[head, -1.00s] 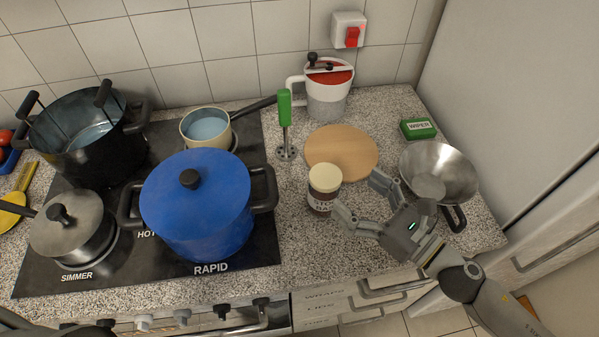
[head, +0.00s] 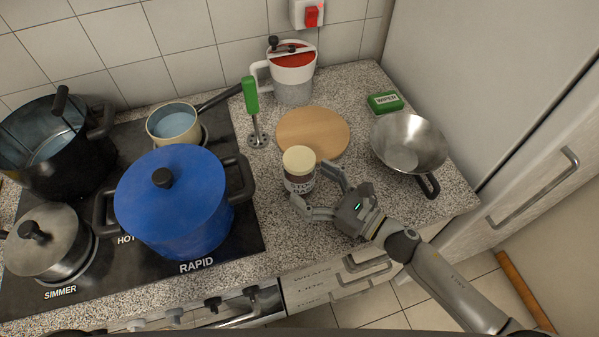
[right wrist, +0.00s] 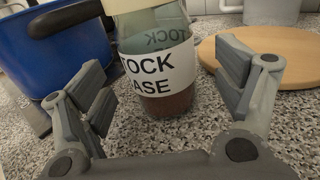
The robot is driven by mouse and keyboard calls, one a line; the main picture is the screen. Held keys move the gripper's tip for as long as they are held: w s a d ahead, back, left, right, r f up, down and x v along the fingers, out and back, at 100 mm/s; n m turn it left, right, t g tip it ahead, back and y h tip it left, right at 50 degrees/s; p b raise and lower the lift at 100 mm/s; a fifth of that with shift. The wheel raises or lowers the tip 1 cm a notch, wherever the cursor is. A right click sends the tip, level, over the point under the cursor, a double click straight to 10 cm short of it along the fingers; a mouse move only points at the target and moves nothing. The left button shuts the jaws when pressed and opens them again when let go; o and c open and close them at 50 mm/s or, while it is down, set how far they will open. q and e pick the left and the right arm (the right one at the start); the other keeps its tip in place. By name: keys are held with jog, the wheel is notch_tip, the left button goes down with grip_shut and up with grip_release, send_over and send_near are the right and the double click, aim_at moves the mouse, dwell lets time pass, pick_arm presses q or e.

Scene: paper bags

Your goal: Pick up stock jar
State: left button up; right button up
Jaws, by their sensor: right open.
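The stock jar (head: 299,171) stands upright on the speckled counter, with a cream lid, a white label and brown contents. My right gripper (head: 315,194) is open, with its fingers reaching toward the jar from the right and front. In the right wrist view the jar (right wrist: 158,68) stands ahead between the two spread fingers of the gripper (right wrist: 168,88); its label reads "TOCK" and "ASE". Its top is cut off there. I cannot tell whether a finger touches it. My left gripper is not in view.
A round wooden board (head: 313,131) lies just behind the jar. A green-handled masher (head: 252,105) stands behind left, and a steel pan (head: 409,146) sits to the right. The big blue pot (head: 172,205) is on the hob to the left. Bare counter lies in front of the jar.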

aim_at(299, 176)
jog(key=shift+p+x, duration=0.45)
jog(key=shift+x, duration=1.5)
jog(key=shift+r, duration=0.1)
jog(key=c, duration=1.4)
